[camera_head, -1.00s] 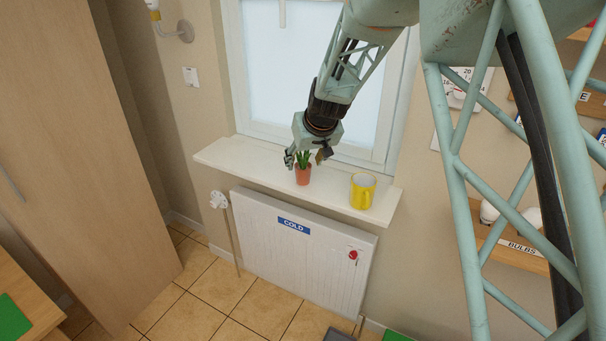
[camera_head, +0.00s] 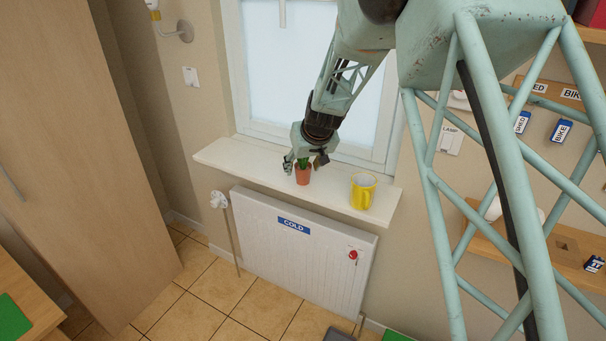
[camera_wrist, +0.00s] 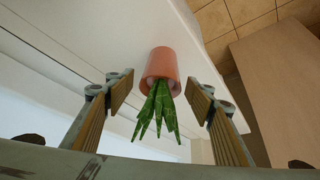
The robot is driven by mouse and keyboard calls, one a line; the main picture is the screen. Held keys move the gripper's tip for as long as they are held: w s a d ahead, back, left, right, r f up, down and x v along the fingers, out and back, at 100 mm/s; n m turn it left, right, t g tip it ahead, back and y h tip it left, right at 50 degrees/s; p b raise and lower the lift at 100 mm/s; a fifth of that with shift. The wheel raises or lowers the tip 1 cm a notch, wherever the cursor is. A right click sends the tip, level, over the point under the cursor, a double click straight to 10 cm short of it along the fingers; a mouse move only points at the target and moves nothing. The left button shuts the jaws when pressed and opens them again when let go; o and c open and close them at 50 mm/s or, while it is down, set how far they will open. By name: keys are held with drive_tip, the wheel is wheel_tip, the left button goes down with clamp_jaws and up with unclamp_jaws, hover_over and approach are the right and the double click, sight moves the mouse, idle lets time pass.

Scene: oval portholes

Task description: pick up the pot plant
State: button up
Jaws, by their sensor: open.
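The pot plant, a small terracotta pot with spiky green leaves (camera_head: 303,174), stands upright on the white window sill (camera_head: 228,156). My gripper (camera_head: 304,164) is over it, pointing down, with its fingers either side of the plant's upper part. The leaves are mostly hidden by the gripper in the head view. In the wrist view the pot plant (camera_wrist: 161,80) shows between the two open, ribbed finger pads (camera_wrist: 162,108), with a visible gap on each side. The leaves point toward the palm, and the pot is at and beyond the fingertips.
The window (camera_head: 285,70) is close behind, and a white radiator (camera_head: 300,255) hangs below. The sill is clear to the left.

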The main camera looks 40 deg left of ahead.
sight(303, 165)
drive_tip(key=shift+c, duration=0.7)
drive_tip(key=c, duration=0.9)
drive_tip(key=shift+r, duration=0.1)
drive_tip(key=shift+r+p, duration=0.35)
drive_tip(key=shift+r, duration=4.6)
